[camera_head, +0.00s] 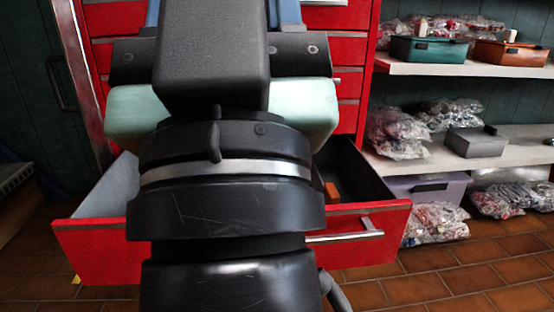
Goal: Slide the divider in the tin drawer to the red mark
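The open red drawer (85,248) juts out from the red cabinet, its front facing me with a silver handle (345,237). Its grey inner left wall (112,195) and dark inner right side show. A small orange-red piece (332,192) is inside near the right; I cannot tell whether it is the red mark or part of the divider. My own arm covers the middle of the drawer, so the divider cannot be made out. My gripper's fingers do not show; the arm's links hide that area or they are out of frame.
The red cabinet (348,88) has shut drawers above. Shelves at right hold a green bin (428,50), an orange bin (510,53), a grey box (476,142) and several clear bags of parts. A lilac bin (428,188) stands beside the drawer. Brown tiled floor (475,272) is clear at front right.

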